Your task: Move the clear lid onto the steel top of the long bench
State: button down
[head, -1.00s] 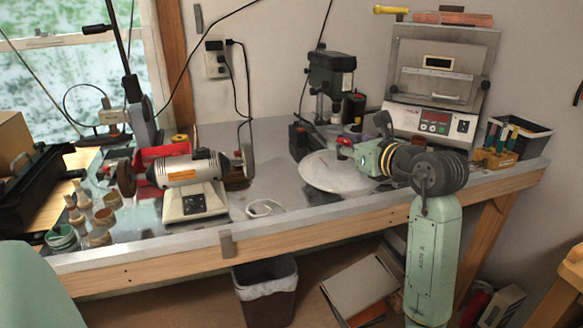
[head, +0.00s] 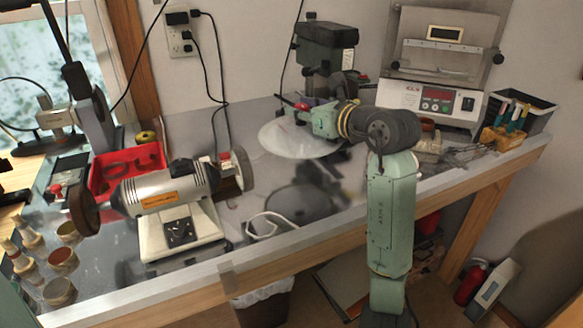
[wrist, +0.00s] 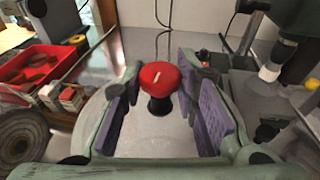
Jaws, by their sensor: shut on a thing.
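The clear lid (head: 288,142) is a pale, see-through round disc with a red knob on a black stem. In the head view it is over the middle of the long bench, in front of the drill press. My gripper (head: 305,112) is shut on the lid by its knob. In the wrist view the red knob (wrist: 160,78) sits between the purple finger pads. The steel top (head: 345,195) of the bench is grey and shiny. A dark patch on it lies apart from the lid, which looks raised; the exact gap is unclear.
A bench grinder (head: 170,205) stands to the left, with a red tray (head: 128,168) behind it. The drill press (head: 325,50) is behind the lid. A heat press (head: 440,75) and a dark bin (head: 530,110) stand at right. A white cable loop (head: 265,226) lies near the front edge.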

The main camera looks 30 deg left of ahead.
jog(key=shift+a+f, duration=0.1)
notch_tip(320, 180, down, 10)
jog(key=shift+r+p, duration=0.15)
jog(key=shift+p, duration=1.05)
jog(key=c, duration=1.2)
grip_release()
jog(key=shift+c, duration=0.2)
